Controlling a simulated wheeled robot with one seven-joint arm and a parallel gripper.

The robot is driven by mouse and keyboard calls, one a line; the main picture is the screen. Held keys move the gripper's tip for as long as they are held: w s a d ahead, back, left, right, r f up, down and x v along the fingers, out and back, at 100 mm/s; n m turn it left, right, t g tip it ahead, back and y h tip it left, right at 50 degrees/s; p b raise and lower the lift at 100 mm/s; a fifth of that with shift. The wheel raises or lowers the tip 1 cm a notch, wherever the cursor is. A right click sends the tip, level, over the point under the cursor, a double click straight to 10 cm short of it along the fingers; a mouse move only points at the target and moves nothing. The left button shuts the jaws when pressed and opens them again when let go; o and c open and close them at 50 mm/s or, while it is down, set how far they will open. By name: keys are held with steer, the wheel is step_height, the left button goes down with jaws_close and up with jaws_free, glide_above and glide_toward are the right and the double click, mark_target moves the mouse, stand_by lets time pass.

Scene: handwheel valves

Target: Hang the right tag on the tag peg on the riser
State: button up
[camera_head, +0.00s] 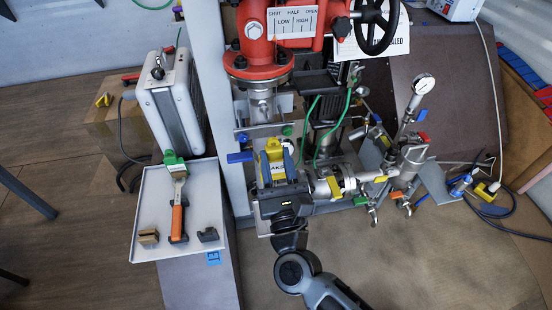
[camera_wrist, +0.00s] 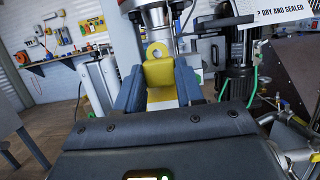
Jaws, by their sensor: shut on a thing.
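My gripper (camera_head: 274,168) is shut on a yellow tag (camera_head: 273,149), which carries dark lettering that I can read only in part. In the wrist view the tag (camera_wrist: 158,72) stands upright between the two blue-grey fingers, with its holed eye at the top. The riser (camera_head: 260,106) is a bare metal pipe below a red flanged body (camera_head: 256,45). The tag is in front of the riser's lower part in the head view. In the wrist view the riser (camera_wrist: 155,18) rises just behind the eye. I cannot make out the tag peg for certain; the tag and gripper may hide it.
A grey tray (camera_head: 147,212) at left holds an orange-handled tool (camera_head: 177,222), a green-topped piece and small blocks. A blue lever (camera_head: 240,157) sticks out left of the tag.

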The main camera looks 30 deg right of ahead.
steer(key=shift+f, duration=0.1)
steer(key=shift+w+d+b, duration=0.3)
steer(key=shift+w+b, duration=0.1)
steer(key=shift+w, duration=0.5)
steer(key=shift+w+d+b, duration=0.3)
steer(key=shift+w+b, duration=0.15)
steer(key=shift+w, duration=0.5)
steer(key=shift+w+d+b, duration=0.3)
steer(key=shift+w+b, duration=0.1)
steer(key=shift+w, duration=0.5)
steer(key=shift+w, duration=0.15)
steer(key=shift+w+d+b, duration=0.2)
steer(key=shift+w+b, duration=0.1)
steer(key=shift+w, duration=0.35)
steer(key=shift+w+d+b, duration=0.25)
steer(key=shift+w+b, duration=0.05)
steer(key=shift+w, duration=0.4)
steer(key=shift+w+d+b, duration=0.2)
steer(key=shift+w+b, duration=0.1)
steer(key=shift+w, duration=0.35)
steer(key=o, duration=1.1)
steer(key=v, duration=0.7)
steer(key=shift+s+a+b, duration=0.1)
steer(key=shift+s+b, duration=0.25)
steer(key=shift+b, duration=0.05)
